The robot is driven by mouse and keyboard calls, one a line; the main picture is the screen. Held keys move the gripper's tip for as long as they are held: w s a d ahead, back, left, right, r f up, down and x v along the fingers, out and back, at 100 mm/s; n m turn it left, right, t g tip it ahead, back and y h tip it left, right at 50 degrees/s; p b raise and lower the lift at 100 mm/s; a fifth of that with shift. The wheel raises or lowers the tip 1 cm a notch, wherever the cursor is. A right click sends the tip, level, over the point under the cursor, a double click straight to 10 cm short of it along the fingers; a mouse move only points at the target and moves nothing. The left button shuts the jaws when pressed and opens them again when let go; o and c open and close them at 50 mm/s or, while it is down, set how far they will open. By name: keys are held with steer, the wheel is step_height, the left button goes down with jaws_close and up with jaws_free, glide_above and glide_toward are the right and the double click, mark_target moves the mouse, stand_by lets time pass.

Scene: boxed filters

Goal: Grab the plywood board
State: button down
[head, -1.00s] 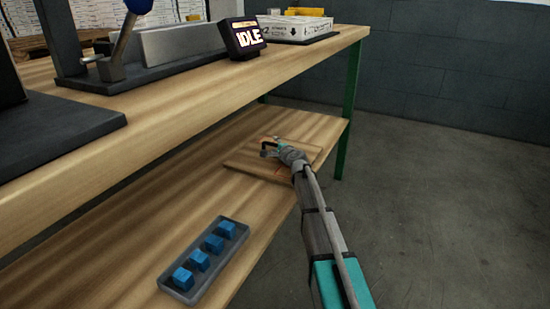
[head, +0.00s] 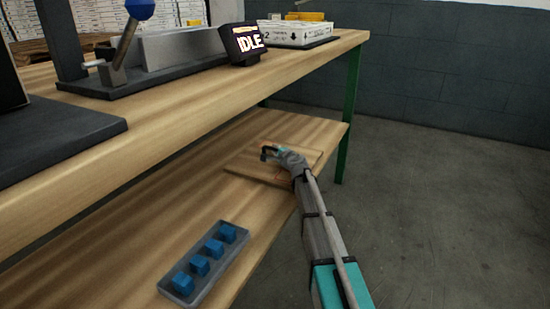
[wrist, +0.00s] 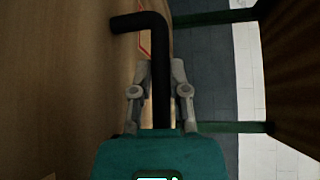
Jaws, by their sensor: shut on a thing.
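The plywood board (head: 245,165) lies flat near the far end of the lower shelf. In the wrist view, wood fills the left side and an orange line (wrist: 145,42) shows beside the rod. My gripper (head: 280,152) is just above the board. In the wrist view, my gripper (wrist: 161,66) is shut on a black bent rod (wrist: 162,85), which runs out between the fingers and turns sideways at its end. In the head view, the rod's hooked end (head: 264,153) points down over the board. I cannot tell whether it touches.
A grey tray (head: 239,245) of several blue cubes sits nearer on the lower shelf (head: 170,225). The worktop (head: 200,110) overhangs it, with a display reading IDLE (head: 243,44) and a white carton (head: 295,33) on top. A green leg (head: 349,115) stands at the far corner. The floor (head: 430,210) at right is clear.

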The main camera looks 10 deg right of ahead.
steer(key=shift+r, duration=0.15)
step_height(320, 180, up, 2)
steer(key=p, duration=0.2)
steer(key=shift+r+p, duration=0.25)
steer(key=shift+p, duration=0.15)
steer(key=s+d+r+p, duration=0.3)
steer(key=s+r+p, duration=0.7)
steer(key=s, duration=0.3)
steer(key=shift+s+d, duration=0.25)
steer(key=shift+d, duration=0.05)
steer(key=shift+r, duration=0.1)
steer(key=shift+r, duration=0.15)
